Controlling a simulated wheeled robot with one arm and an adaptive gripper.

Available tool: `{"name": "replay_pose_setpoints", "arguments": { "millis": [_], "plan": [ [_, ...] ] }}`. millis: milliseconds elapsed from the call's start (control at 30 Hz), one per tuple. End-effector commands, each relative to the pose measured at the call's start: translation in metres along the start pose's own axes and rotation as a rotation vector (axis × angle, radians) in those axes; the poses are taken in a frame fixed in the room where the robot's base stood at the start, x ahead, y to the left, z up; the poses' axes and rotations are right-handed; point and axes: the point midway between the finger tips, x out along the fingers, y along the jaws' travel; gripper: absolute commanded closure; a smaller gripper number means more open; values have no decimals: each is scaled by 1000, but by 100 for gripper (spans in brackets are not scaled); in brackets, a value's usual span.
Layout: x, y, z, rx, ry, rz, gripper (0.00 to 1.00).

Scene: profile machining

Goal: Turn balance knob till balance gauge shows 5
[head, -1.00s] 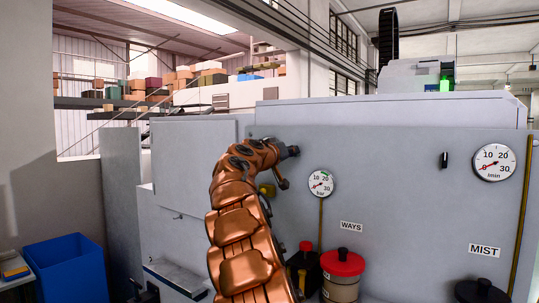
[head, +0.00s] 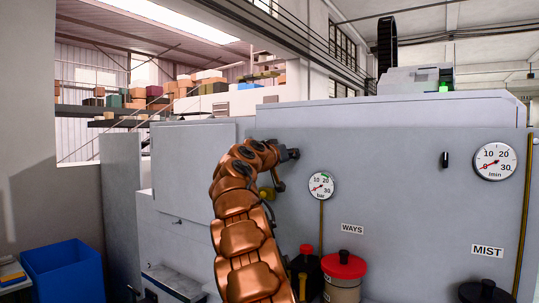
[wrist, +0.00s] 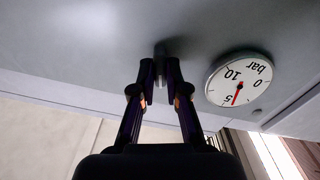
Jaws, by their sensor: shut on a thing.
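In the head view my gripper (head: 290,153) is at the panel, and the knob is hidden there. A round white gauge (wrist: 238,80) marked bar, with 0, 5 and 10, sits right of the knob in the wrist view, upside down. Its red needle points close to the 5. I cannot read a balance label on the knob or gauge.
Another bar gauge (head: 321,185) and an l/min gauge (head: 494,161) are on the panel. A small black knob (head: 445,160) is left of the l/min gauge. Below stand a red-lidded container (head: 343,265) and labels WAYS and MIST. A blue bin (head: 63,268) is at lower left.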

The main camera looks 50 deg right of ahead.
Motion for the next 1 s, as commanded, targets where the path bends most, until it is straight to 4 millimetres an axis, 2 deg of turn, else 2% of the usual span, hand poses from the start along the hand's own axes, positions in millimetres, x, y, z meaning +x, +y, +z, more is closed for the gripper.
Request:
{"name": "replay_pose_setpoints", "arguments": {
  "millis": [900, 933, 1000],
  "plan": [
    [-1, -1, -2, 364, 7, -3, 100],
    [-2, 0, -2, 364, 7, -3, 85],
    [-2, 0, -2, 362, 6, -2, 77]
  ]
}}
